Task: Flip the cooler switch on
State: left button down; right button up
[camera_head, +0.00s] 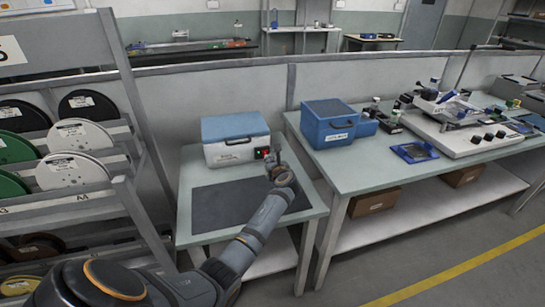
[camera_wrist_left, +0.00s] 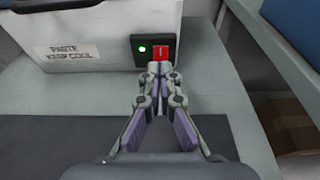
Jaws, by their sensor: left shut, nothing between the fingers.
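The cooler (camera_head: 235,139) is a white box with a blue lid on the small table in the head view. Its front carries a black panel with a red switch (camera_head: 267,151) and a green light. In the left wrist view the red switch (camera_wrist_left: 160,52) is beside a lit green light (camera_wrist_left: 142,49), and the cooler's label (camera_wrist_left: 75,52) reads "PASTE KEEP COOL". My left gripper (camera_wrist_left: 159,68) is shut and empty, its tips right at the lower edge of the switch; contact cannot be told. It also shows in the head view (camera_head: 272,158). My right gripper is not in view.
A dark mat (camera_head: 235,206) lies on the small table (camera_head: 195,178) before the cooler. A blue box (camera_head: 330,124) stands on the workbench to the right. A rack of spools (camera_head: 75,150) stands at the left.

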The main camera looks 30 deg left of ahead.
pick_arm(q)
jog(key=v, duration=0.3)
jog(key=r+v, duration=0.1)
jog(key=v, duration=0.2)
jog(key=shift+d, duration=0.25)
jog(key=shift+s+p, duration=0.3)
jog(key=shift+s+d+r, duration=0.75)
jog(key=shift+d, duration=0.25)
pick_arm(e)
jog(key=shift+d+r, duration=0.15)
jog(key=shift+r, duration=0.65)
pick_arm(q)
jog(key=shift+d+r, duration=0.1)
